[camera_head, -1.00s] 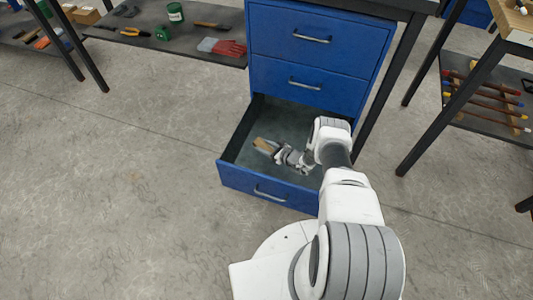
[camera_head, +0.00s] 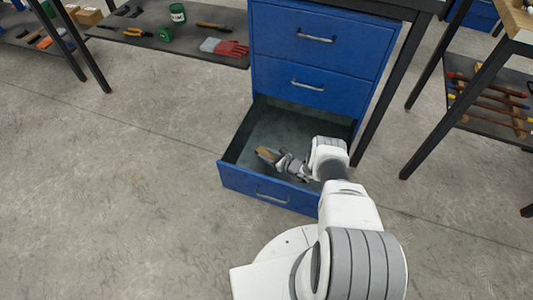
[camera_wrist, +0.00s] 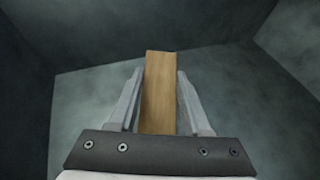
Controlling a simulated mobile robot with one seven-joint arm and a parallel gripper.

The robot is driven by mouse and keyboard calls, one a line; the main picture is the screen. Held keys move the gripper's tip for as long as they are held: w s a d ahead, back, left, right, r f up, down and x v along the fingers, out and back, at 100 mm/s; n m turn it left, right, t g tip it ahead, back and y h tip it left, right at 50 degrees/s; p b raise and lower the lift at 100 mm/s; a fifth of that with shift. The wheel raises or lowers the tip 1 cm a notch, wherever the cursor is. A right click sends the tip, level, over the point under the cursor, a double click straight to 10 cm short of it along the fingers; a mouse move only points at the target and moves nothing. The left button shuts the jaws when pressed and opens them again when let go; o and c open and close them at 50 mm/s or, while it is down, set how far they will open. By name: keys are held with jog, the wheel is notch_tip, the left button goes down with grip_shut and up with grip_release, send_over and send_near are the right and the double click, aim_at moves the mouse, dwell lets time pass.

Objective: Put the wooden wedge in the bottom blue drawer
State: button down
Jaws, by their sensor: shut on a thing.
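The bottom blue drawer (camera_head: 238,181) is pulled open below two closed blue drawers. My gripper (camera_head: 271,157) is inside or just above its open space. It is shut on the wooden wedge (camera_head: 264,152), whose far end sticks out past the fingertips. In the wrist view the wedge (camera_wrist: 158,90) stands between the two fingers of my gripper (camera_wrist: 158,88), with the dark grey drawer floor (camera_wrist: 225,85) and walls around it. I cannot tell whether the wedge touches the drawer floor.
The closed middle drawer (camera_head: 300,88) is above the open one. A rack with several bars (camera_head: 490,95) stands at the right. The drawer around the gripper looks empty.

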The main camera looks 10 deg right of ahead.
jog(key=shift+c, duration=1.7)
grip_release()
jog(key=shift+r, duration=0.15)
